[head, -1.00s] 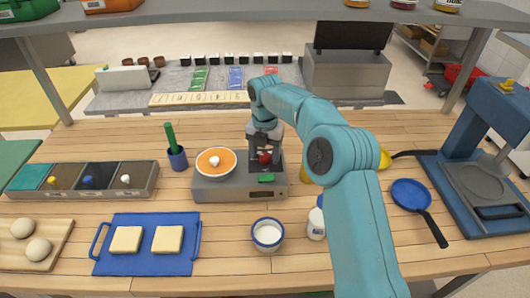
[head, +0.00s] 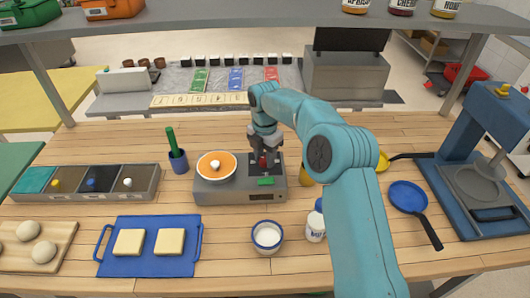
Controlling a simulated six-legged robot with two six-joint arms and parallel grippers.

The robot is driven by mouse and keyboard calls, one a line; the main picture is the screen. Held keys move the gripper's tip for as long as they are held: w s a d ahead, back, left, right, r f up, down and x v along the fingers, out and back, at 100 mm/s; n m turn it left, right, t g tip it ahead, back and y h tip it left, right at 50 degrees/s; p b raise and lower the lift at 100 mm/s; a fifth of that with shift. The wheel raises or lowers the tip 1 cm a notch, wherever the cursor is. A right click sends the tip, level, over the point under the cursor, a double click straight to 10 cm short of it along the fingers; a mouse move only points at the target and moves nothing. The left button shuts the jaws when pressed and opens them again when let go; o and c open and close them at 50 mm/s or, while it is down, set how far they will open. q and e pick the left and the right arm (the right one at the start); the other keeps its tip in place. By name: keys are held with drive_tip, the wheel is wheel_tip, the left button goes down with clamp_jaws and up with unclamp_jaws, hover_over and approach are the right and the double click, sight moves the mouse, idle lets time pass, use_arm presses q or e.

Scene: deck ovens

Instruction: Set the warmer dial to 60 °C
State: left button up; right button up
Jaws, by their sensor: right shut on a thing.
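The warmer (head: 210,194) is a grey box in the middle of the wooden table, with a round orange-and-white disc on its left top. A red dial (head: 263,162) stands on the dark plate at its right top. My right gripper (head: 263,160) points down over this plate and is shut on the red dial. The fingers hide part of the dial, and its setting cannot be read. A green block (head: 266,182) lies on the warmer's front right. My left gripper is not in view.
A blue cup with a green stick (head: 178,160) stands left of the warmer. In front are a blue tray (head: 150,263) with two pale slabs, a white bowl (head: 267,236) and a white jar (head: 315,230). A blue pan (head: 408,197) lies to the right.

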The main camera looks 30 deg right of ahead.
drive_tip(key=m+p, duration=0.1)
drive_tip(key=m, duration=0.2)
drive_tip(key=shift+r+m, duration=0.1)
drive_tip(key=shift+m, duration=0.3)
drive_tip(key=m, duration=0.3)
drive_tip(key=shift+m+p, duration=0.3)
drive_tip(key=m, duration=0.3)
drive_tip(key=shift+m, duration=0.4)
drive_tip(key=m, duration=0.3)
drive_tip(key=shift+m, duration=0.3)
drive_tip(key=m, duration=1)
drive_tip(key=shift+w+m, duration=0.1)
drive_tip(key=shift+m, duration=0.3)
drive_tip(key=o, duration=1)
drive_tip(key=shift+o, duration=0.2)
